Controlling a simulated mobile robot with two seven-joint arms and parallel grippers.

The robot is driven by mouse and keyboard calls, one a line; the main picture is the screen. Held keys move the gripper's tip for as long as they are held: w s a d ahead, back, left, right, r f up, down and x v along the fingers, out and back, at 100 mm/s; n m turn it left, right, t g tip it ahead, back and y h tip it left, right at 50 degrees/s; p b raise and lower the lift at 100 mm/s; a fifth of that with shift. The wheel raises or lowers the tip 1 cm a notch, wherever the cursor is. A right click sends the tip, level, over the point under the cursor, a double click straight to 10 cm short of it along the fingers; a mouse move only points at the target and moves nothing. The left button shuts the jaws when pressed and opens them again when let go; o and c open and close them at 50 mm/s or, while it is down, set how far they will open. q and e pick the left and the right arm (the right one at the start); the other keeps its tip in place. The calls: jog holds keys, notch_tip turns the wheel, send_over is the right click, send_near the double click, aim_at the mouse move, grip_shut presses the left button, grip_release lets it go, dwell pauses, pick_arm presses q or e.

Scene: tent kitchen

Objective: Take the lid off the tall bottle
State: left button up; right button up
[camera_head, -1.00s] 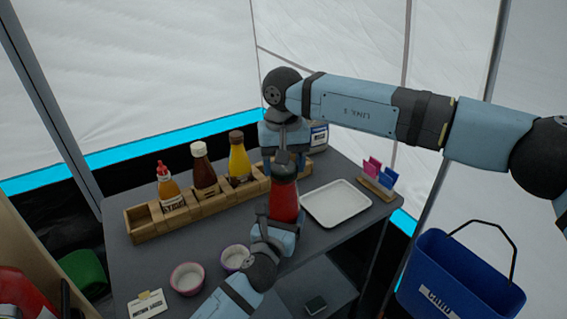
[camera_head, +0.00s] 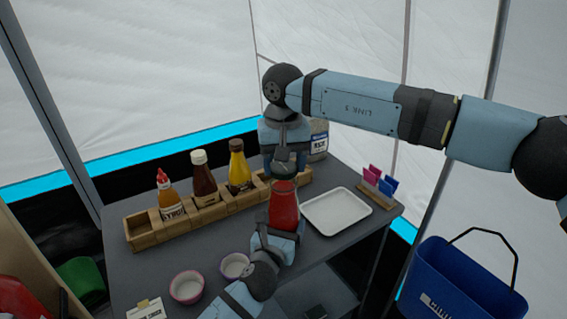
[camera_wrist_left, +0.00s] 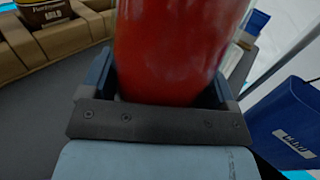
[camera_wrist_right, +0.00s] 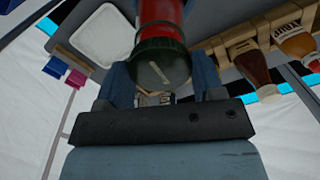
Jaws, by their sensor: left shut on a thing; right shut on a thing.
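The tall red bottle (camera_head: 284,208) stands upright above the table, between my two grippers. My left gripper (camera_head: 277,232) is shut around its body from the near side. The left wrist view shows the red body (camera_wrist_left: 180,45) filling the space between the fingers. My right gripper (camera_head: 285,168) points down from above and is shut on the dark lid at the bottle's top. In the right wrist view the dark round lid (camera_wrist_right: 163,65) sits between the fingers, in line with the red body. I cannot tell whether there is a gap between lid and bottle.
A wooden rack (camera_head: 145,234) holds several sauce bottles behind and to the left. A white tray (camera_head: 337,211) lies close on the right. Two small bowls (camera_head: 187,287) stand at the front left. A blue bucket (camera_head: 455,285) is at the lower right, beyond the table.

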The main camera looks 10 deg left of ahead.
aim_at(283, 166)
jog(key=shift+r, duration=1.95)
pick_arm(q)
jog(key=o, duration=1.6)
